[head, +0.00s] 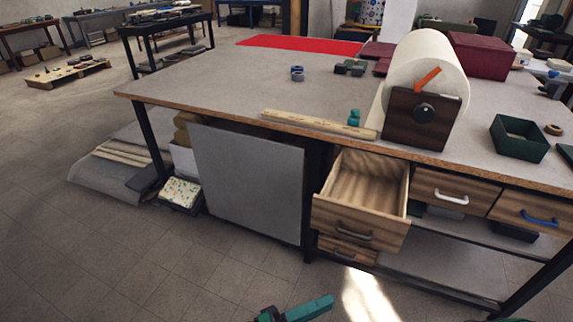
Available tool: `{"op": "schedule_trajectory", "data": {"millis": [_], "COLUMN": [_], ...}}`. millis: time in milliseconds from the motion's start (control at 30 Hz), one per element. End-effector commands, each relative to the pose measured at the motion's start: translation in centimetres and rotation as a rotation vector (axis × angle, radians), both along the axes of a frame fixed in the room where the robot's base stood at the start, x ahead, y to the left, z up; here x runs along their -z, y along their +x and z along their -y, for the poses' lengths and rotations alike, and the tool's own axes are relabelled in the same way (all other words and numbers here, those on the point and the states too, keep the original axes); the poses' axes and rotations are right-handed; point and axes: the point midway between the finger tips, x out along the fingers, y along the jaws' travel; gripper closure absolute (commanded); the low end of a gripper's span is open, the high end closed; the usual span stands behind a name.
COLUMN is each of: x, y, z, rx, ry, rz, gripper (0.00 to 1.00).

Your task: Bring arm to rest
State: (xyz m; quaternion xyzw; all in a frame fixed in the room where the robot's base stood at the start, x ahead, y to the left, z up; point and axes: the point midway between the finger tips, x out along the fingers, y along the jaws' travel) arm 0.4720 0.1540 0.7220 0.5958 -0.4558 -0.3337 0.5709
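A teal and dark green part that looks like my gripper (296,312) shows at the bottom edge of the head view, in front of the workbench and low over the floor. It is cut off by the frame, so I cannot tell whether its fingers are open or shut. Nothing held shows in it. It is apart from the bench and the drawers.
A wooden drawer (361,213) stands pulled out and looks empty. Drawers with white (453,195) and blue (540,217) handles sit to its right. The workbench (225,82) carries a large roll (428,62) and a green box (519,138). The floor (130,260) at left front is clear.

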Motion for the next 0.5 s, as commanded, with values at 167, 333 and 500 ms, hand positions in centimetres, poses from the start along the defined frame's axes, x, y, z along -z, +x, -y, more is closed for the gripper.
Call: {"op": "schedule_trajectory", "data": {"millis": [167,333,500], "x": [-0.9,-2.1,-3.5], "y": [1.6,2.6,3.8], "z": [1.1,2.1,3.4], "rx": [0.075,0.142,0.22], "ry": [0.041,0.083,0.141], "rz": [-0.048,-0.088,-0.139], "gripper": [0.71,0.71,0.71]}}
